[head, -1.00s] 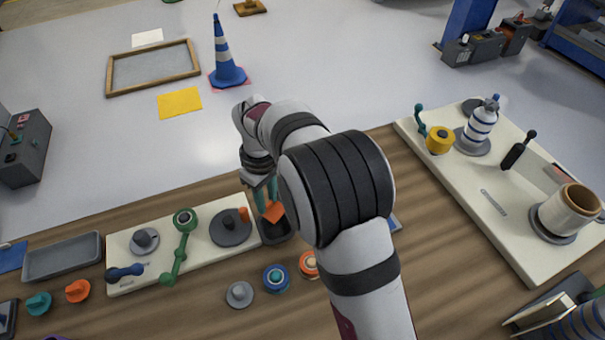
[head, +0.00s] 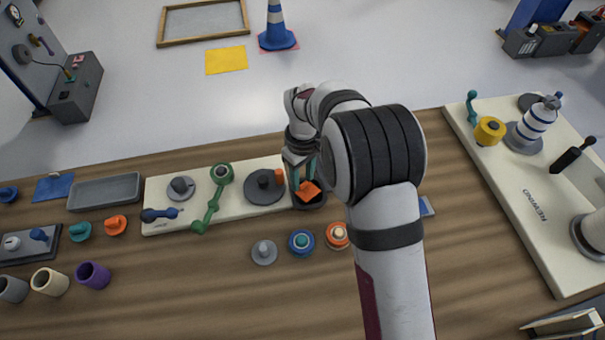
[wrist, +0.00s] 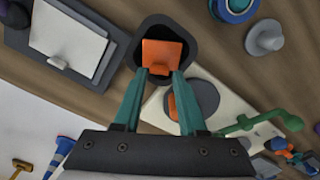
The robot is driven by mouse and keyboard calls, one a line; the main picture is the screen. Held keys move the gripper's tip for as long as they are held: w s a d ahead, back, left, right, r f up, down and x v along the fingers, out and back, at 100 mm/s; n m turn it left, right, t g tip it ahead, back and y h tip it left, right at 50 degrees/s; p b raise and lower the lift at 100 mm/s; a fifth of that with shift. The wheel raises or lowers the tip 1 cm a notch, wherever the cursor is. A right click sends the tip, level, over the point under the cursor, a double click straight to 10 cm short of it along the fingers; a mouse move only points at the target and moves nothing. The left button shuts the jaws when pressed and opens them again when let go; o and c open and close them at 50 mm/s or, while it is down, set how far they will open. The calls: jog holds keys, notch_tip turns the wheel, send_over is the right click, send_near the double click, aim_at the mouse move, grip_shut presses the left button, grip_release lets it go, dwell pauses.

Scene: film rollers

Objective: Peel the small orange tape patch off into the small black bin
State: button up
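The orange tape patch (head: 309,191) is a small flat square with a narrow tab. It is at my gripper's teal fingertips, tilted, over the mouth of the small black bin (head: 311,204). In the wrist view the patch (wrist: 162,52) lies in front of the bin's dark opening, inside the rim (wrist: 140,33). In the head view my gripper (head: 304,178) is just above the bin. Whether the patch touches the bin is hard to tell.
A green crank (head: 213,200) stands there too. Blue (head: 301,243) and orange (head: 338,235) round pieces are in front. Wood further forward is clear.

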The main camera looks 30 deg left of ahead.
jog(key=shift+o, duration=1.4)
jog(key=shift+r, duration=0.15)
notch_tip(320, 180, up, 16)
jog(key=shift+f, duration=0.2)
